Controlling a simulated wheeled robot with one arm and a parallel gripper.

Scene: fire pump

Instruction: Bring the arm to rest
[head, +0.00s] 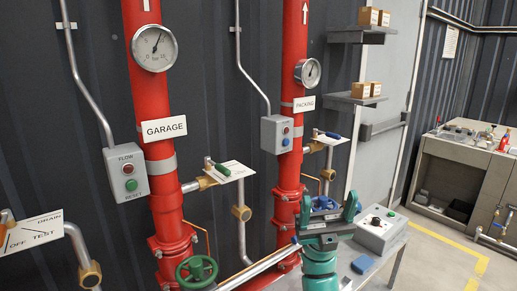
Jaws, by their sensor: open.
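My gripper (328,201) is in the lower middle of the head view, on top of my teal arm. Its two fingers point up and stand apart, with nothing clearly held between them. Some blue shows between the fingers; I cannot tell what it belongs to. The gripper appears in front of the lower part of the right red pipe, labelled PACKING (304,103), and left of a grey control box (381,230). Most of my arm below is out of the frame.
The left red pipe, labelled GARAGE (164,129), has a gauge (154,48) and a green handwheel (197,271) near its foot. A DRAIN plate (31,232) is at far left. A blue object (362,264) lies on the bench. Open floor lies right, before a workbench (464,165).

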